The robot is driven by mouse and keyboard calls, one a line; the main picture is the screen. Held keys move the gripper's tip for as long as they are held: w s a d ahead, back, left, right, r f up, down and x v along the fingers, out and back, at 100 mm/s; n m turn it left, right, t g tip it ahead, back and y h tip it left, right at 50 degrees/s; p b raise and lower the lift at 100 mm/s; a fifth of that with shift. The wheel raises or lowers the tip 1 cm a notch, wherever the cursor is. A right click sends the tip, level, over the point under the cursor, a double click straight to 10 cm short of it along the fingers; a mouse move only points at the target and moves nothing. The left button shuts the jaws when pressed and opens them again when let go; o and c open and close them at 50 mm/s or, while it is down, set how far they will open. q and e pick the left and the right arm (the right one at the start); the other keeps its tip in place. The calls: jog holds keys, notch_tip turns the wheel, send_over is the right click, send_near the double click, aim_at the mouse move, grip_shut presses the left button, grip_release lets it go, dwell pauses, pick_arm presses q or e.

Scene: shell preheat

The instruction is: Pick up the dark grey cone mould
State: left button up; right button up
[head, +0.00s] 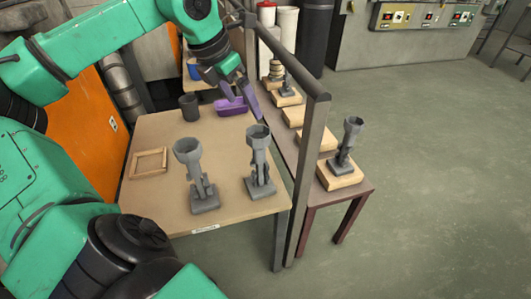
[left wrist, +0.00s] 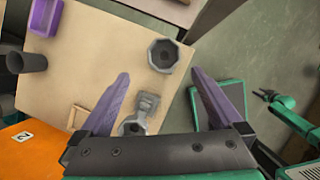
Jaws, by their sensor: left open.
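Two grey moulds with funnel-shaped cups stand upright on the table (head: 150,205). The right one, a darker grey mould (head: 259,160), is near the table's right edge; its cup shows from above in the left wrist view (left wrist: 163,54). The left one, a lighter grey mould (head: 188,150), also shows in the left wrist view (left wrist: 135,125). My left gripper (head: 246,107) is open and empty, above and behind the darker mould, apart from it. In the left wrist view its purple fingers spread either side of that mould's line. My right gripper (left wrist: 266,96) appears small at the right edge there.
A dark cup (head: 189,107), a purple tray (head: 231,107) and a wooden frame (head: 148,163) are on the table. A metal rail (head: 311,150) runs along its right side. Beyond it, a bench carries wooden blocks (head: 318,140) and another grey mould (head: 351,135).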

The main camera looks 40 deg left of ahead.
pick_arm(q)
send_near(261, 137)
jog(key=shift+s+a+f, duration=0.15)
jog(key=shift+a+f, duration=0.05)
jog(key=shift+a, duration=0.05)
jog(key=x, duration=0.2)
jog(key=p+x, duration=0.1)
jog(key=x, duration=0.1)
jog(key=p+x, duration=0.1)
jog(key=x, duration=0.1)
jog(key=shift+d+f, duration=0.25)
jog(key=shift+d, duration=0.1)
jog(key=shift+w+f, duration=0.4)
jog(key=shift+r, duration=0.1)
grip_shut()
pick_arm(e)
jog(key=shift+s+a+r, duration=0.1)
jog(key=shift+s+r, duration=0.2)
jog(key=shift+r, duration=0.2)
jog(key=shift+s+r, duration=0.25)
jog(key=shift+r, duration=0.25)
